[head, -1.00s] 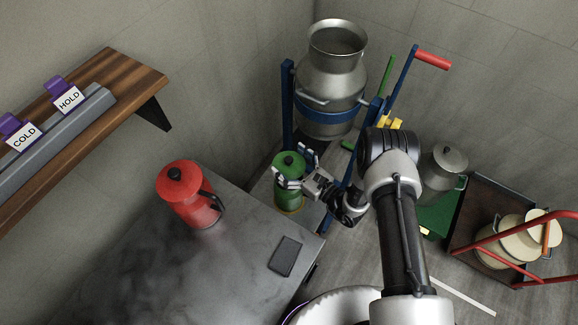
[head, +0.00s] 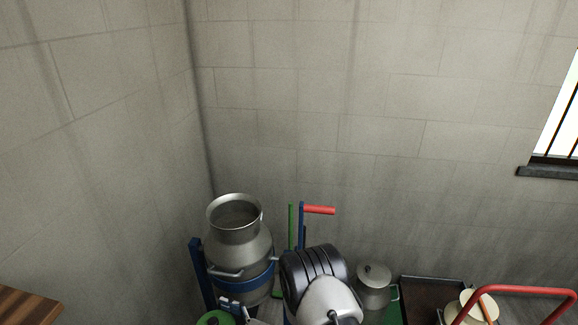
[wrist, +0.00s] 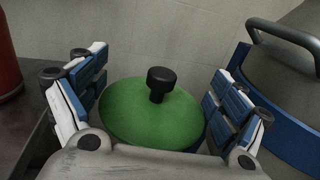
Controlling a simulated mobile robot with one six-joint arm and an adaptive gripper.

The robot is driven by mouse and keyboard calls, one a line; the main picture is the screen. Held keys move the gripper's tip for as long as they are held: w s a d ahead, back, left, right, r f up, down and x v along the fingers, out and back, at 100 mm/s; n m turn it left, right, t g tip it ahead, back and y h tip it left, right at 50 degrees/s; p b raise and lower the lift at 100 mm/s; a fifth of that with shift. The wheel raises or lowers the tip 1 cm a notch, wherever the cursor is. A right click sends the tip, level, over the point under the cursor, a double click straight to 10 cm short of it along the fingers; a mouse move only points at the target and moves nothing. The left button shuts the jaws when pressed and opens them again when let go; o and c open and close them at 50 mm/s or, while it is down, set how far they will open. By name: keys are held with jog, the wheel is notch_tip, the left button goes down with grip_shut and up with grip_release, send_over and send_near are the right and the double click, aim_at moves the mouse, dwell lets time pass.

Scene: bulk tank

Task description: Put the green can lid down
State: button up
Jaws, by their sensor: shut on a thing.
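The green can lid (wrist: 150,115), a round green disc with a black knob, sits between the two blue-and-white fingers of my gripper (wrist: 160,78) in the wrist view. The fingers are shut on it from both sides. What is under the lid is hidden in this view. In the head view the lid (head: 214,318) shows only as a sliver at the bottom edge, beside part of my gripper (head: 236,308).
A large open steel can (head: 240,250) in a blue tipping frame (head: 202,272) stands close by to the right of the lid. A smaller lidded steel can (head: 373,288) and a red-handled cart (head: 520,291) are farther right. Something red (wrist: 8,60) stands at the left in the wrist view.

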jog(key=w+d+r+m+t+h, duration=0.1)
jog(key=w+d+r+t, duration=0.2)
jog(key=d, duration=0.7)
jog(key=w+d+r+m, duration=0.1)
jog(key=w+d+r, duration=0.3)
jog(key=d, duration=0.5)
jog(key=s+d+r+m+t, duration=0.1)
jog(key=d+r, duration=0.1)
jog(key=d, duration=0.7)
jog(key=s+d+r+t+h+b, duration=0.1)
jog(key=s+d+r, duration=0.1)
jog(key=d, duration=0.7)
jog(key=shift+s+r+m+h, duration=0.2)
jog(key=shift+r+m+h, duration=0.15)
jog(key=shift+r, duration=0.4)
